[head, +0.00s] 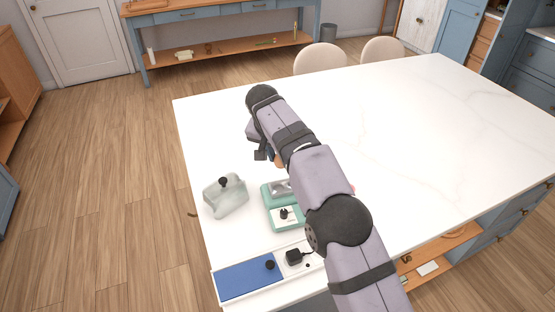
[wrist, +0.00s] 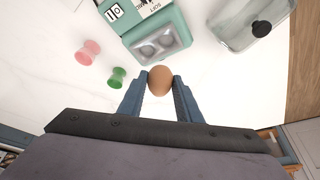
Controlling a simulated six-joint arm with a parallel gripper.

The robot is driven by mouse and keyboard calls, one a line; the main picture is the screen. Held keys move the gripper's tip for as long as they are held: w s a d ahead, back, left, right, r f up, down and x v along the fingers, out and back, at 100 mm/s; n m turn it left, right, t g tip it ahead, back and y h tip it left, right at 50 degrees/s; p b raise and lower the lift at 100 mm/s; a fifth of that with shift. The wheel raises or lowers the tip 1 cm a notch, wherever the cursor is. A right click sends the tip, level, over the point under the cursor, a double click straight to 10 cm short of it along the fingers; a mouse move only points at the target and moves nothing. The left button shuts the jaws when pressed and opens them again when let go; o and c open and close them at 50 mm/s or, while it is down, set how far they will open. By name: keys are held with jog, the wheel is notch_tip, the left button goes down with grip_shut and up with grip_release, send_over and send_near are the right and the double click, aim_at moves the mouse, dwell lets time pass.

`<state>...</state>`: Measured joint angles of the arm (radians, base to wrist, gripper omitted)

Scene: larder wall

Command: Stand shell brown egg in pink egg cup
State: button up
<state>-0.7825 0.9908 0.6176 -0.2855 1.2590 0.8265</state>
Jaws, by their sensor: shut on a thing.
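The brown egg (wrist: 160,81) is held between the two fingertips of my gripper (wrist: 160,84), which is shut on it. In the head view only a small bit of the egg (head: 279,161) shows beside my arm. The pink egg cup (wrist: 88,52) stands on the white worktop at the upper left of the wrist view, apart from the gripper. In the head view my arm hides nearly all of the pink cup. A green egg cup (wrist: 117,77) stands between the pink cup and my gripper.
A teal egg cooker (wrist: 157,42) with a clear-topped tray sits just beyond the egg; it also shows in the head view (head: 270,207). A clear lid with a black knob (head: 226,197) lies left of it. A white tray with a blue panel (head: 247,281) is at the front edge.

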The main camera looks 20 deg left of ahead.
jog(key=w+d+r+m+h+p, duration=0.1)
jog(key=w+d+r+m+p, duration=0.2)
jog(key=d, duration=0.6)
jog(key=w+d+r+m+p, duration=0.15)
jog(key=w+d+r, duration=0.35)
jog(key=d, duration=0.5)
jog(key=d+f+p, duration=0.3)
jog(key=d, duration=0.3)
jog(key=a+f+n+y, duration=0.3)
jog(key=f+n, duration=0.3)
jog(key=n, duration=0.4)
jog(key=shift+s+a, duration=0.15)
jog(key=shift+a, duration=0.75)
jog(key=shift+n, duration=0.35)
jog(key=shift+f+b, duration=0.15)
jog(key=shift+b, duration=0.15)
